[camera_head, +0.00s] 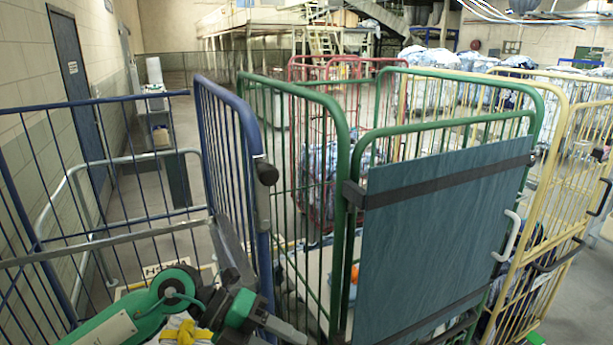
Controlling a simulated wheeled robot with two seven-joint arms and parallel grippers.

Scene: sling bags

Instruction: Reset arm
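My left arm comes in at the bottom left, green and black. Its gripper (285,330) is at the bottom edge, by the foot of the blue cage cart's right side. Its fingers are partly cut off, so I cannot tell whether it is open or shut. A white and yellow item (186,334), perhaps a bag, shows just below my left arm, mostly hidden. I cannot tell whether the gripper touches it. My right gripper is not in view; only a small green piece, perhaps of my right arm, shows at the bottom right edge.
A blue cage cart (237,110) stands at the left and a green one (340,150) with a blue-grey panel (435,240) in the middle. A yellow cart (548,215) is close at right. A red cart (312,195) holding wrapped bags stands behind. Little free room separates the carts.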

